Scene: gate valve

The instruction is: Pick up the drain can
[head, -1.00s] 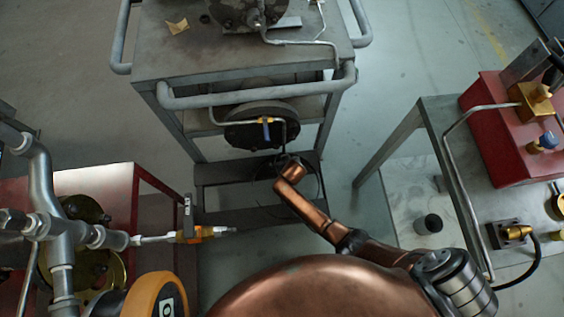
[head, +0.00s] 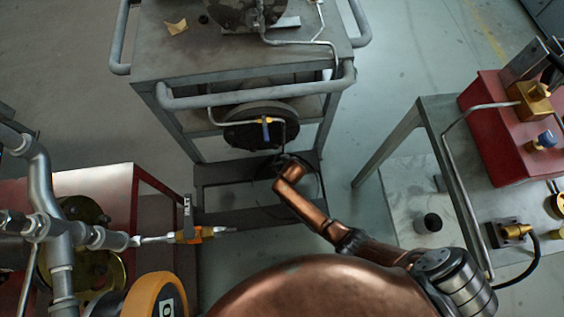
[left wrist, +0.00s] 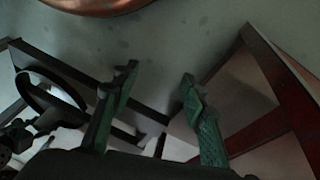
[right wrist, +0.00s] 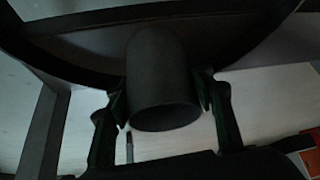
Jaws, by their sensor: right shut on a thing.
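In the right wrist view my right gripper (right wrist: 165,92) is shut on a dark grey cylinder, which I take for the drain can (right wrist: 160,70). One finger lies on each side of it, and its round lower end faces the camera. In the head view my copper right arm reaches toward the lower part of the cart; its gripper and the can cannot be made out there. My left gripper (left wrist: 158,82) is open, with its green fingers apart and nothing between them. It does not show clearly in the head view.
A grey cart (head: 230,55) stands ahead, with a dark round flange (head: 262,128) and thin pipes on its lower level. Left are a red bench and pipework (head: 62,235). Right is a table with a red box (head: 505,135). A small dark cylinder (head: 428,223) stands on a pale surface.

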